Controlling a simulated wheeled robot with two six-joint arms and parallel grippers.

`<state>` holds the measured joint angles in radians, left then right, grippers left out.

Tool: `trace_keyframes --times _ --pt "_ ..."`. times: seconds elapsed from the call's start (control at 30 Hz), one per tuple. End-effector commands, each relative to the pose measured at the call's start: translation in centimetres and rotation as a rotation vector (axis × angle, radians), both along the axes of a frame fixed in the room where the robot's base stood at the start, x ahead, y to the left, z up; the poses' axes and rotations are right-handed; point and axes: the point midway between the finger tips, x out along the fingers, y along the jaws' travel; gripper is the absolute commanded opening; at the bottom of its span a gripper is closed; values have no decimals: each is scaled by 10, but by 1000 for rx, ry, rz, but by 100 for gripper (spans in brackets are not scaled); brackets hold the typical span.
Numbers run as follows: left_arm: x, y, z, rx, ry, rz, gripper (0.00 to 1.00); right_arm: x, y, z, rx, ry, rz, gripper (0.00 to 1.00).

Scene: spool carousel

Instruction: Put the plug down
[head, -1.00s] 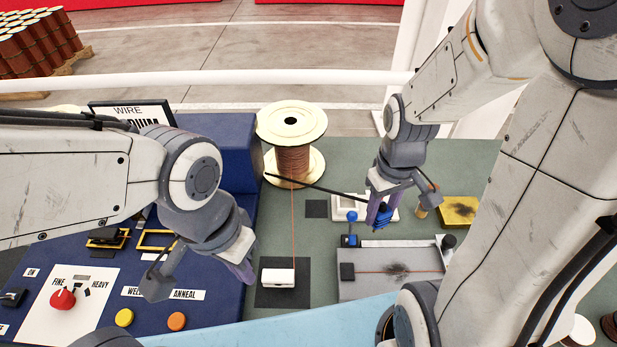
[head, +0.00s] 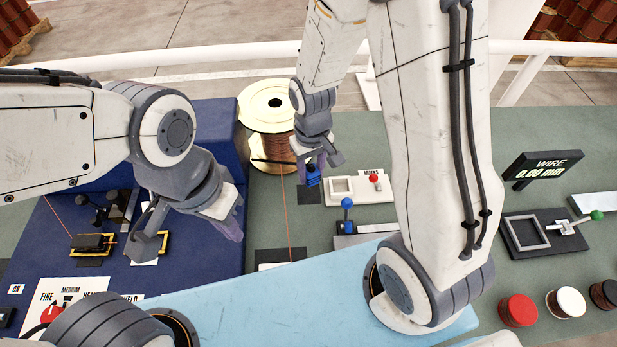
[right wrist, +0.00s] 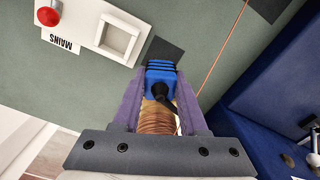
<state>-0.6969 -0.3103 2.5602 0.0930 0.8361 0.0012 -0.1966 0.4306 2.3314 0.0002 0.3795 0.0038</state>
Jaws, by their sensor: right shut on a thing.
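The blue plug (head: 313,177) is in my right gripper (head: 314,168), shut on its sides. In the right wrist view the plug (right wrist: 160,78) sits between the purple fingers with a black cable at its near end. It is over or at the edge of a dark square pad (right wrist: 163,50); I cannot tell whether it touches. The white mains plate (head: 358,188) lies just right of the pad, its square socket (right wrist: 118,40) empty. My left gripper (head: 190,238) is open and empty over the blue panel at left.
A copper wire spool (head: 267,110) stands close behind my right gripper, with a thin wire running forward from it. A red knob (head: 373,178) is on the mains plate. A blue-knobbed lever (head: 347,204) stands in front.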

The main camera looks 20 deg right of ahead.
Motion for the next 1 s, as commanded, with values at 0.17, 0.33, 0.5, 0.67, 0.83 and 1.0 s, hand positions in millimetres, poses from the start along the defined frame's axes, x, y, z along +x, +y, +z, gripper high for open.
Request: trace_keyframes --times 0.17,0.33,0.5,0.67,0.83,1.0 --pt "0 0 3 0 0 0 0 3 6 -11 -1 4 0 0" --pt "0 0 8 0 0 0 0 3 5 -34 -1 5 0 0" --pt "0 0 9 0 0 1 0 4 5 -44 0 0 0 0" --pt "0 0 9 0 0 0 0 4 5 -44 0 -2 0 0" --pt "0 0 5 0 0 0 0 4 5 -48 0 -1 0 0" --pt "0 0 6 0 0 0 0 4 5 -48 0 -1 0 72"
